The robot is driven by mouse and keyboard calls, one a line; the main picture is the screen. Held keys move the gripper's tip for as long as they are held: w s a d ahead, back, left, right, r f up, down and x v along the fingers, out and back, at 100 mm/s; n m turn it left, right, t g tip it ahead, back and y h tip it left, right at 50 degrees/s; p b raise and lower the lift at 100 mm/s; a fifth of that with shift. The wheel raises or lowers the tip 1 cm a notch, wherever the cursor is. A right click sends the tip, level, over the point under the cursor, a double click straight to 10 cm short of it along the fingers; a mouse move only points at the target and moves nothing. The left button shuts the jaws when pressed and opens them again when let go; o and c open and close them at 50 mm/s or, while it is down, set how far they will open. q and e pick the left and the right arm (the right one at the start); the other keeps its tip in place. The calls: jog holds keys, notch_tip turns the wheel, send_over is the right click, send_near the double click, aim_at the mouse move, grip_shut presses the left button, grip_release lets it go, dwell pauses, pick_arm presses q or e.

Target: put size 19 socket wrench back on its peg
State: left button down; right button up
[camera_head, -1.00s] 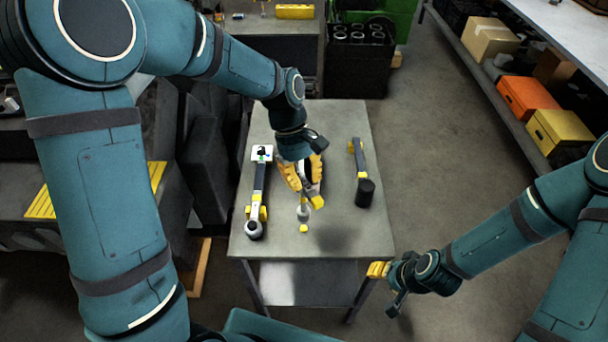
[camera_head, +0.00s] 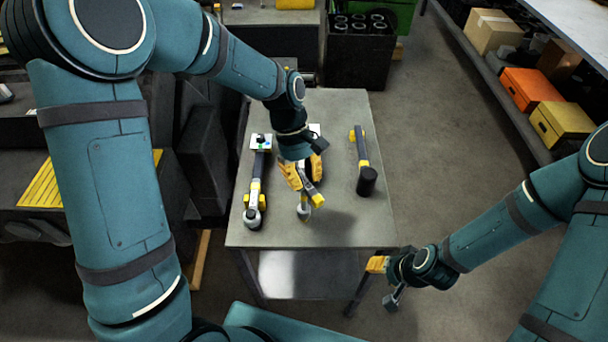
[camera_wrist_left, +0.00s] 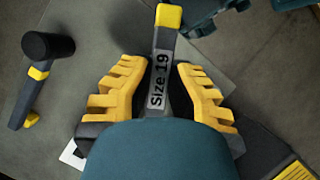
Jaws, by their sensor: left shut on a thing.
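The size 19 socket wrench (camera_wrist_left: 158,85), grey with a yellow end and the marking "Size 19", is between the yellow fingers of my left gripper (camera_wrist_left: 156,98) in the left wrist view. In the head view my left gripper (camera_head: 303,178) points down over the middle of the table, shut on the wrench, whose yellow end (camera_head: 318,201) sticks out towards the front. A grey rounded part (camera_head: 304,212) shows just below it; I cannot tell whether it belongs to the wrench. No peg can be made out. My right gripper (camera_head: 378,264) is empty, beside the table's front right corner.
The grey table (camera_head: 345,225) also bears a long wrench (camera_head: 256,187) on the left, in yellow holders, and a black-headed mallet (camera_head: 367,181) on the right. A black crate (camera_head: 360,62) stands behind. Boxes on a shelf are at the right.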

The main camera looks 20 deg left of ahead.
pick_arm(q)
jog(key=shift+f, duration=0.15)
dwell(0.3)
jog(key=shift+f+b, duration=0.75)
jog(key=shift+f, duration=0.3)
jog(key=shift+c, duration=1.7)
grip_release()
notch_tip(320, 180, up, 9)
jog(key=p, duration=0.8)
jog(key=shift+r, duration=0.1)
jog(key=shift+s, duration=0.1)
